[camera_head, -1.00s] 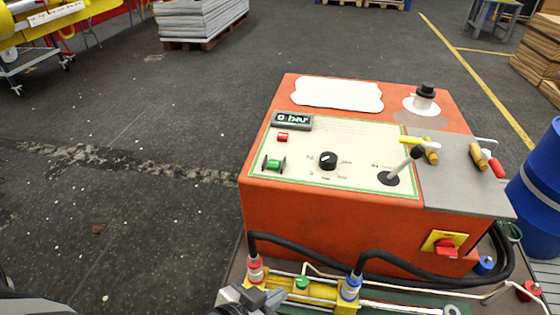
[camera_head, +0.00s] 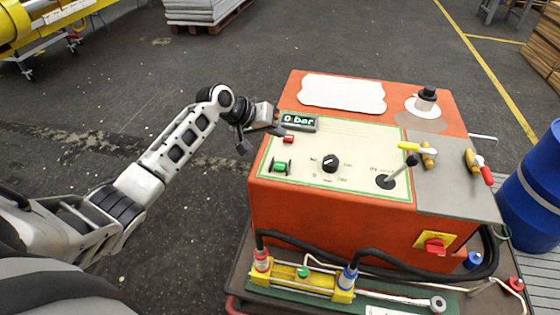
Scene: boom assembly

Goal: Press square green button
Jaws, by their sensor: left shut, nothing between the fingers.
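The square green button (camera_head: 280,167) sits between two dark guards at the lower left of the cream control panel (camera_head: 335,190), on top of the orange machine (camera_head: 330,218). My left gripper (camera_head: 280,131) is shut and empty. Its tip is at the panel's upper left, by the display reading "0 bar" (camera_head: 299,122) and just above the small red button (camera_head: 289,139). In the picture it lies above the green button and apart from it. I cannot tell whether the tip touches the panel. My right gripper is not in view.
A black knob (camera_head: 330,162) and an upright lever (camera_head: 396,172) stand on the panel. Yellow-handled valves (camera_head: 427,153) are at the right. A yellow cylinder assembly (camera_head: 305,282) with black hoses lies in front. A blue barrel (camera_head: 533,190) stands right.

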